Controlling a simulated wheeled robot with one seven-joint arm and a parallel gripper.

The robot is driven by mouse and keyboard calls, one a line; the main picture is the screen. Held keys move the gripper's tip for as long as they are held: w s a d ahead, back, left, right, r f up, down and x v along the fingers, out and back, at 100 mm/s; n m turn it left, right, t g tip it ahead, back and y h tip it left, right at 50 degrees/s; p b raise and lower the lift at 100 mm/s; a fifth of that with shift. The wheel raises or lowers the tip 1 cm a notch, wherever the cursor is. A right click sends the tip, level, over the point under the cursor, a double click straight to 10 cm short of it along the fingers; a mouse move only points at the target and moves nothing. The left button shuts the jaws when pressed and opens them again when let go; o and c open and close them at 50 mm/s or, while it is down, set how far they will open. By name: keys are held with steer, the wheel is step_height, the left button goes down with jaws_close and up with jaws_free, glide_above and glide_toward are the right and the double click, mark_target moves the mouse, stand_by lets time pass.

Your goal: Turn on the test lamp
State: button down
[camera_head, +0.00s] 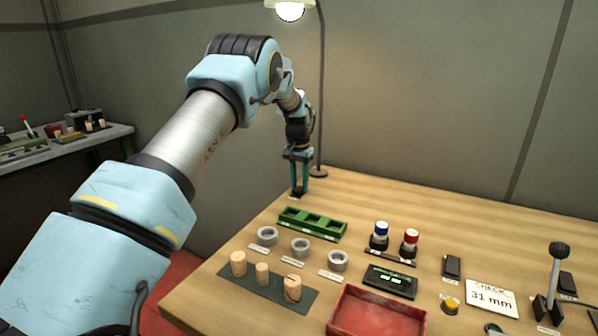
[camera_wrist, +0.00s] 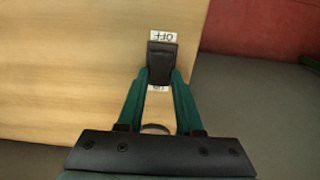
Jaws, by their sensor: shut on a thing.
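The test lamp (camera_head: 290,10) hangs at the top of the head view on a thin dark stand, and its bulb looks bright white. Its round base is on the table near the back left edge. My gripper (camera_head: 299,190) points down just left of that base. In the wrist view my gripper (camera_wrist: 161,78) has its green fingers closed on the sides of a small black switch (camera_wrist: 162,58). A label reading OFF (camera_wrist: 163,36) is at its far end, upside down. A second label at its near end is partly hidden between the fingers.
The table's left edge is near my gripper.

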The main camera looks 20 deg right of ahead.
mark_target(300, 188)
steer(key=shift+w+d+y+p, duration=0.15)
steer(key=shift+y+p, duration=0.15)
steer(key=shift+p, duration=0.15)
steer(key=c, duration=0.6)
jaws_free()
steer(key=shift+o, duration=0.2)
step_height(300, 188, up, 11)
steer(key=b, duration=0.2)
steer(key=shift+f+b, duration=0.15)
steer(key=shift+b, duration=0.2)
